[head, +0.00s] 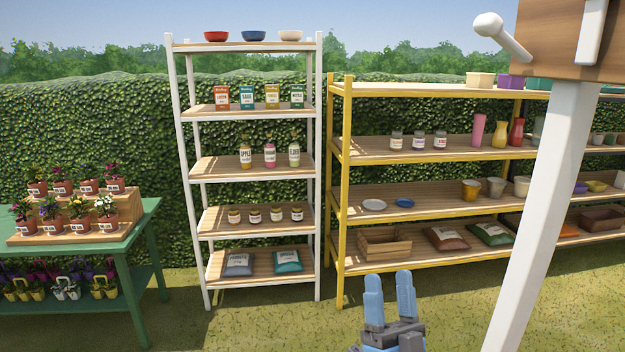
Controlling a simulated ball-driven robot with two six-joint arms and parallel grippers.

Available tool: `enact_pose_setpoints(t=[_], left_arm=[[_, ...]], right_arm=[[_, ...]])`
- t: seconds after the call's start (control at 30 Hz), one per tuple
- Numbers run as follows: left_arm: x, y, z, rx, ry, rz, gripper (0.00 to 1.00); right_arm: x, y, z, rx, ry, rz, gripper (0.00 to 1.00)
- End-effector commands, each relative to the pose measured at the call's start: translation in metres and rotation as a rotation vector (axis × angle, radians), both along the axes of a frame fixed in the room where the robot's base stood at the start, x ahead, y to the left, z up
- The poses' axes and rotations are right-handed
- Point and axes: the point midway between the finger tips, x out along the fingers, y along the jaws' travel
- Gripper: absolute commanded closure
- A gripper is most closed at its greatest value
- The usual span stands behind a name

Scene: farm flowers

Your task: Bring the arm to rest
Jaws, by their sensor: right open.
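My right gripper (390,297) shows at the bottom of the head view, right of the middle. Its two blue fingers point up and stand a little apart, with nothing between them. It is open and empty, in front of the grass and below the yellow shelf unit. Only the gripper and its grey mount show; the rest of the arm is below the picture. My left gripper is not in the picture.
A white shelf unit (183,165) with bowls, cartons, bottles, jars and bags stands in the middle. A yellow shelf unit (345,190) stands right of it. A green table (140,235) with potted flowers is at the left. A white post (545,200) crosses the right side.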

Motion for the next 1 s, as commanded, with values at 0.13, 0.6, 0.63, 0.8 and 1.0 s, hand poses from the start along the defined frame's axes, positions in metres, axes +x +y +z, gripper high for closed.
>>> enact_pose_setpoints(t=[0.13, 0.6, 0.63, 0.8, 1.0], left_arm=[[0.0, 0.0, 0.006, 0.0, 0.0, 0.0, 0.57], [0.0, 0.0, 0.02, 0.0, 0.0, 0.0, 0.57], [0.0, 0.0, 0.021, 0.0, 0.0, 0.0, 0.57], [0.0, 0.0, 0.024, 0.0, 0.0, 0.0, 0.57], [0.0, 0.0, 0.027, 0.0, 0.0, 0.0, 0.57]], right_arm=[[-0.019, -0.016, -0.066, -0.133, 0.168, -0.104, 0.38], [-0.136, -0.068, -0.223, -0.436, 0.672, -0.277, 0.38], [-0.145, -0.071, -0.23, -0.446, 0.702, -0.282, 0.38], [-0.191, -0.083, -0.259, -0.473, 0.844, -0.293, 0.38], [-0.221, -0.09, -0.277, -0.478, 0.942, -0.3, 0.38]])
